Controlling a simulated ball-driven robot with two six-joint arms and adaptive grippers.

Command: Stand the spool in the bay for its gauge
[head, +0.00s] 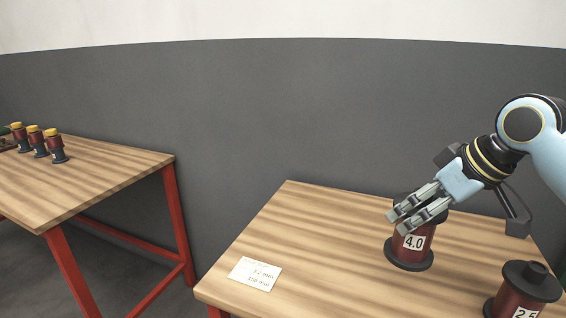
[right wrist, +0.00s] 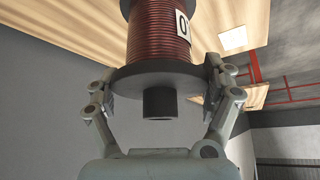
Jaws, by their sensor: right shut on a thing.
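A dark red wound spool (head: 411,250) with black flanges and a white label reading 4.0 stands upright at the right table. My right gripper (head: 400,222) reaches down over it from the right and is shut on its upper flange. In the right wrist view the spool (right wrist: 158,38) sits between the two fingers, its black flange gripped at both sides and its short hub facing the camera. I cannot tell for sure whether its lower flange touches the wood. A second spool (head: 520,295), its label partly cut off, stands at the lower right. No bay is recognisable. My left gripper is out of view.
A white card (head: 254,273) with small print, seemingly 3.2 mm on one line, lies near the front left of the right table (head: 310,225). A second wooden table (head: 110,170) with red legs stands left across a gap, holding several small yellow-topped items (head: 55,147).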

